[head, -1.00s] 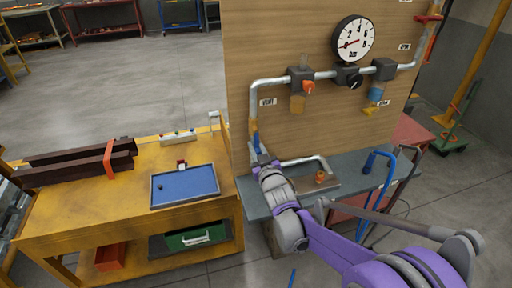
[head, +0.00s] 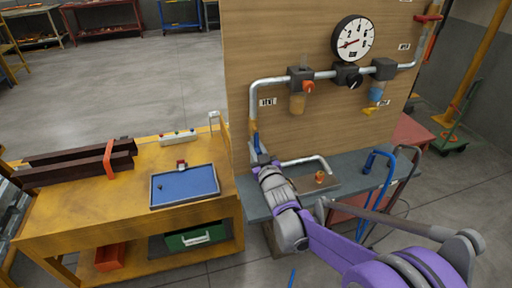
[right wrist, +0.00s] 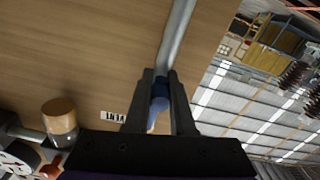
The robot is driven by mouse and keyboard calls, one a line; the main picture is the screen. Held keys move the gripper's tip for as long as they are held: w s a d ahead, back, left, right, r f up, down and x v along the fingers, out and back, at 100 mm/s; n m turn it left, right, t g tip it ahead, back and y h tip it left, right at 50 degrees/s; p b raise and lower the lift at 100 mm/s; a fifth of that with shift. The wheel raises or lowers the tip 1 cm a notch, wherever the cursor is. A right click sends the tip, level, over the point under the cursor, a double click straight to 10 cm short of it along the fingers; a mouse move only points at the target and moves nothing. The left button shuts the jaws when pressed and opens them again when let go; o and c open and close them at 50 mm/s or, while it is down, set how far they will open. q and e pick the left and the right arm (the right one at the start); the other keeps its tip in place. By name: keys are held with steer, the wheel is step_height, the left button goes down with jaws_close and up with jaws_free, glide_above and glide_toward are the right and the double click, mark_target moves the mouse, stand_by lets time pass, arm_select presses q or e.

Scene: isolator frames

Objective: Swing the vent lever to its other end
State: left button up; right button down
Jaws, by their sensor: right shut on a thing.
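A blue lever (head: 257,142), which I take for the vent lever, sits low on the left vertical pipe of the wooden panel. My right gripper (head: 261,158) reaches up to it from below and largely hides it. In the right wrist view the two dark fingers (right wrist: 160,76) are shut on the lever's blue part (right wrist: 157,103), with the grey pipe running on beyond the fingertips. The lever's exact angle is hard to tell. My left gripper is not in view.
The wooden panel (head: 285,38) carries a round gauge (head: 352,37) and pipework. A grey bench (head: 228,187) runs below it. A yellow workbench (head: 75,205) with a blue tray (head: 185,205) stands to the left. An amber bowl (right wrist: 58,115) shows beside the gripper.

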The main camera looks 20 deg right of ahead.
steer(key=shift+n, duration=0.3)
stand_by(0.4)
steer(key=d+n, duration=0.1)
steer(key=n, duration=0.1)
steer(key=d+r+n, duration=0.1)
steer(key=d+n, duration=0.1)
steer(key=n, duration=0.1)
steer(key=d+n, duration=0.1)
steer(key=n, duration=0.2)
steer(key=shift+d+r+b, duration=0.15)
steer(key=shift+r+b, duration=0.2)
steer(key=r+n, duration=0.1)
steer(key=n, duration=0.1)
steer(key=d+r+n+p, duration=0.1)
steer(key=n, duration=0.1)
steer(key=shift+w+d+r, duration=0.1)
steer(key=shift+d, duration=0.1)
steer(key=n, duration=0.1)
steer(key=r+n+p, duration=0.1)
steer(key=shift+d+r+n, duration=0.15)
steer(key=shift+d+n, duration=0.1)
steer(key=shift+n, duration=0.15)
steer(key=shift+r+n+p, duration=0.65)
steer(key=shift+n+p, duration=0.05)
steer(key=shift+n, duration=0.6)
steer(key=c, duration=0.8)
jaws_free()
